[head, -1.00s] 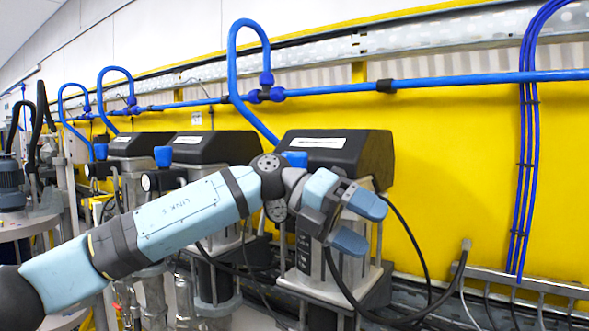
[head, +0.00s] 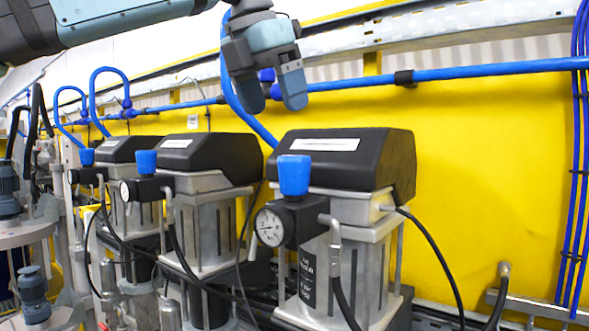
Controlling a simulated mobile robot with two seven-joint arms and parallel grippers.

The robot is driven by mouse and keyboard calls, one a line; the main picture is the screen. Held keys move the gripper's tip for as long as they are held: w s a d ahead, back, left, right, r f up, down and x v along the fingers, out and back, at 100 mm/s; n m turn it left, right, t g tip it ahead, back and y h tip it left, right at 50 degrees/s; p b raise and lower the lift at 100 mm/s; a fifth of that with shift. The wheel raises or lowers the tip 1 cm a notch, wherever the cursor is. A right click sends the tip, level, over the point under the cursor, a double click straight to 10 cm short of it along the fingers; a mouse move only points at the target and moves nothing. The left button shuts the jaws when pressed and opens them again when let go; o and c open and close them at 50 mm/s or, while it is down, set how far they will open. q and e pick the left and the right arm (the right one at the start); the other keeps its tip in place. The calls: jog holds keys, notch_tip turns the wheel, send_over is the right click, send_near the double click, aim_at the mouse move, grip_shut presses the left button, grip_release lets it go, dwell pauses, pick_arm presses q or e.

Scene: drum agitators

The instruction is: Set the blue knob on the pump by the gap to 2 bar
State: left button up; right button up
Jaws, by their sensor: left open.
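Three pumps with black covers stand in a row, each with a blue knob. The nearest pump (head: 345,160) has a blue knob (head: 294,175) upright on a black regulator block. A round white gauge (head: 269,227) is on that block's front; its reading is too small to tell. The middle pump's blue knob (head: 146,162) and the far pump's blue knob (head: 87,157) are further left. Open yellow wall is right of the nearest pump. My left gripper (head: 276,108) is open and empty, pointing down, above the nearest knob and apart from it. My right gripper is not in view.
A blue air pipe (head: 470,71) runs along the yellow wall (head: 480,170) behind the pumps, with a blue hose loop dropping behind the nearest pump. Black hoses (head: 435,250) hang around the pumps. Blue cables (head: 578,170) run down at the right.

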aim_at(294, 171)
pick_arm(q)
jog(key=p+x, duration=0.1)
jog(key=x, duration=0.9)
jog(key=shift+w+p, duration=0.1)
jog(key=shift+p, duration=0.25)
jog(key=shift+x, duration=0.85)
jog(key=shift+a, duration=0.15)
jog(key=shift+c, duration=0.4)
jog(key=c, duration=0.8)
jog(key=shift+m, duration=0.3)
